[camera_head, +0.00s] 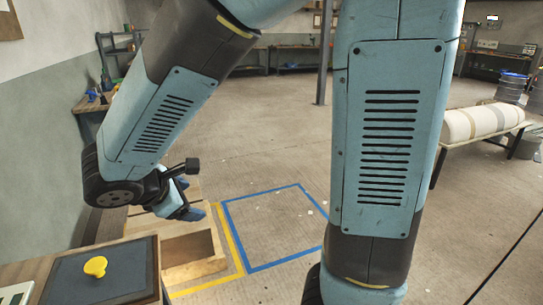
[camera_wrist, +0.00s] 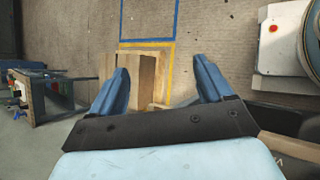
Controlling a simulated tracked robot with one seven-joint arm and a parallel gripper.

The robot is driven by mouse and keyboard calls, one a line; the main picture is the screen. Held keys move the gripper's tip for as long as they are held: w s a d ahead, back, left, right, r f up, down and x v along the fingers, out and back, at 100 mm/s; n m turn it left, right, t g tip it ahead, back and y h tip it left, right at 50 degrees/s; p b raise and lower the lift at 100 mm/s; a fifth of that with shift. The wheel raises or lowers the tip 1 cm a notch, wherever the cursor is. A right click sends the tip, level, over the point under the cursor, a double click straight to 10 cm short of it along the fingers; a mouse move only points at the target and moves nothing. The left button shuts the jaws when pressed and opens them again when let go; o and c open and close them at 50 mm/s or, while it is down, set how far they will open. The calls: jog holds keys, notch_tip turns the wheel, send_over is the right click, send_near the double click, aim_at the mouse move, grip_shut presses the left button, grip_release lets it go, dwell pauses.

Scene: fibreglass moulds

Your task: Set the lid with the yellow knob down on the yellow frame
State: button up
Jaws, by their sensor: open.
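The yellow knob (camera_head: 95,267) stands on a dark grey flat lid (camera_head: 75,284) at the lower left of the head view. The lid lies on a wood-edged surface. The yellow frame (camera_head: 234,246) is a yellow outline on the floor, partly hidden by a wooden box; its edge also shows in the wrist view (camera_wrist: 168,66). My gripper (camera_head: 189,199) hangs above the wooden box, beyond the lid and apart from it. In the wrist view my gripper (camera_wrist: 160,63) has its blue fingers wide apart with nothing held. I cannot make out the yellow knob there.
The wooden box (camera_head: 192,250) stands at the yellow outline. A blue outline (camera_head: 272,264) encloses bare floor to its right. A bench with a white roll (camera_head: 484,121) is at the right; a side table (camera_head: 92,102) is by the left wall. The middle floor is clear.

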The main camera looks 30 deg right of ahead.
jog(key=s+d+r+m+g+y, duration=0.1)
jog(key=s+d+r+m, duration=0.1)
jog(key=d+m, duration=0.2)
jog(key=s+d+r+m+g+y, duration=0.1)
jog(key=s+d+r+m+y, duration=0.1)
jog(key=d+m, duration=0.3)
jog(key=shift+d+r+g, duration=0.4)
jog(key=shift+d+r, duration=0.2)
jog(key=shift+d, duration=0.3)
jog(key=shift+o, duration=0.2)
jog(key=s+d+r+m+t+y, duration=0.2)
jog(key=s+d+r+m, duration=0.3)
jog(key=m, duration=0.4)
jog(key=shift+s+d+r+t+y, duration=0.35)
jog(key=shift+s+r+y, duration=0.3)
jog(key=shift+r+y, duration=0.15)
